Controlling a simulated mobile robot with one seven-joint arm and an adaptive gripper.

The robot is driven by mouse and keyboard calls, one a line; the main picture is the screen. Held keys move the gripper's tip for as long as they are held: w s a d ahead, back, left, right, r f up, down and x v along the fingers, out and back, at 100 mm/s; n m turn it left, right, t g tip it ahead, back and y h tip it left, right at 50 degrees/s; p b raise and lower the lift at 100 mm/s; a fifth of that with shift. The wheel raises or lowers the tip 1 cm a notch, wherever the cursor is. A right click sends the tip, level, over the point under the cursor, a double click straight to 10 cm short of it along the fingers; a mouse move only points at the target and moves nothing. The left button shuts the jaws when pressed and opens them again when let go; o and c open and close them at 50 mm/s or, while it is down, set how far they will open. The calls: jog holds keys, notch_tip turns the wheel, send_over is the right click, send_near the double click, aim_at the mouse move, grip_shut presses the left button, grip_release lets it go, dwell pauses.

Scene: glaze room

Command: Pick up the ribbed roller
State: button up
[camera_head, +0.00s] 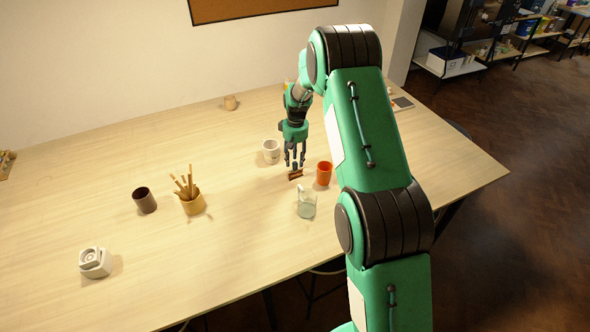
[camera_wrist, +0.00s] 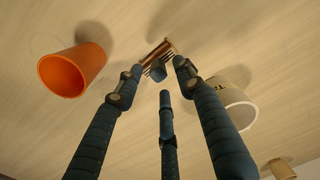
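The ribbed roller (camera_head: 296,175) is a small brown piece just below my fingertips in the head view. In the wrist view the roller (camera_wrist: 168,46) shows brown wood and a dark ribbed part. My gripper (camera_head: 294,162) points down at it with its fingers spread. In the wrist view my gripper (camera_wrist: 160,73) has one fingertip toward each end of the roller and a third finger in front, partly covering it. I see no clear grip on the roller; whether any fingertip touches it I cannot tell.
An orange cup (camera_head: 324,173) stands close on the right, a white mug (camera_head: 271,151) behind left, and a clear glass jug (camera_head: 307,204) in front. A pot of wooden tools (camera_head: 193,205), a dark cup (camera_head: 145,200) and a white device (camera_head: 95,262) stand further left on the table.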

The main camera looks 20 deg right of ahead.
aim_at(295, 169)
jog(key=shift+f, duration=1.2)
jog(key=shift+c, duration=0.3)
grip_shut()
